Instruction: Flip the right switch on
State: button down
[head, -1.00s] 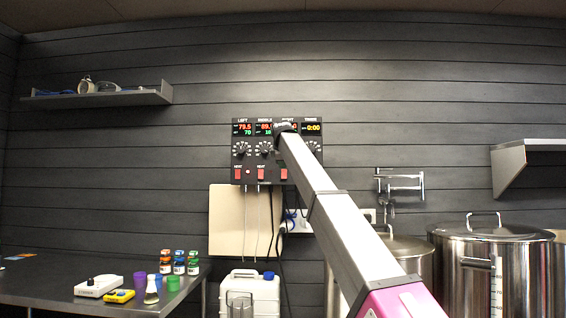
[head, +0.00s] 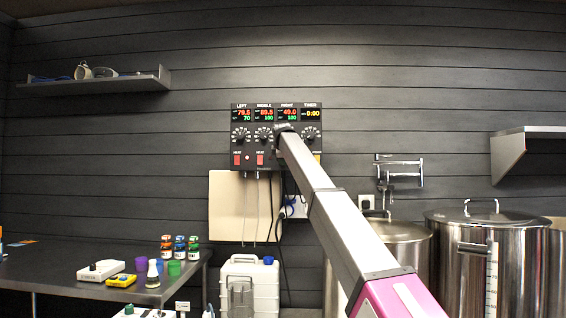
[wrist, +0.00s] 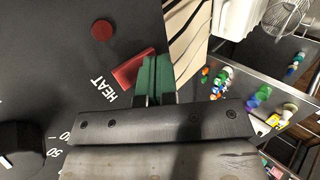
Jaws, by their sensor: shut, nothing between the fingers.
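A black control panel (head: 252,148) hangs on the wall, with columns labelled LEFT, MIDDLE, RIGHT and TIMER. The left red switch (head: 237,160) and middle red switch (head: 260,160) show; the right one is hidden behind my arm in the head view. In the wrist view a red switch (wrist: 131,68), marked HEAT, lies just beside my gripper (wrist: 157,68), whose green-padded fingers are shut and empty. The fingers cover one edge of the switch. I cannot tell whether they touch it, nor how it is set. My gripper also shows end-on in the head view (head: 282,128).
A round red part (wrist: 101,30) and a black knob (wrist: 22,148) are on the panel face near my gripper. Steel kettles (head: 487,265) stand at the right. A table (head: 50,270) with bottles and instruments is at the left. A white jug (head: 250,285) stands below the panel.

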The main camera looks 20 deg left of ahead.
jog(key=shift+w, duration=0.1)
jog(key=shift+w+f, duration=0.1)
jog(key=shift+w, duration=0.05)
jog(key=shift+a+r, duration=0.1)
jog(key=shift+r, duration=0.75)
